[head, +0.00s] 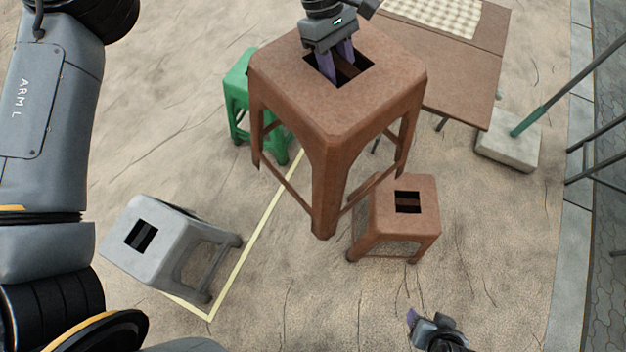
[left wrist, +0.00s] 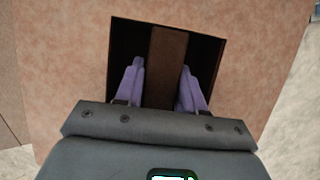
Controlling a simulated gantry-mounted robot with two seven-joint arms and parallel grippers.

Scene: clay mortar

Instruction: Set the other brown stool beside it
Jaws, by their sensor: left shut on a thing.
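A brown stool (head: 325,105) hangs upright from my left gripper (head: 338,66), looking large and close to the head camera. The gripper's purple fingers reach into the seat slot and are shut on the dark bar across it; the left wrist view shows the fingers (left wrist: 160,88) on both sides of this bar (left wrist: 163,70). Another brown stool (head: 424,222) stands on the sandy ground below and to the right, partly overlapped by the held stool's legs. My right gripper (head: 424,318) is at the bottom edge, apart from both stools; its opening is unclear.
A grey stool (head: 168,243) is at the lower left, near a yellow ground line (head: 245,255). A green stool (head: 238,92) is behind the held stool. A brown table (head: 462,97) and a concrete block with a green pole (head: 510,150) are at the right. Open sand lies lower centre.

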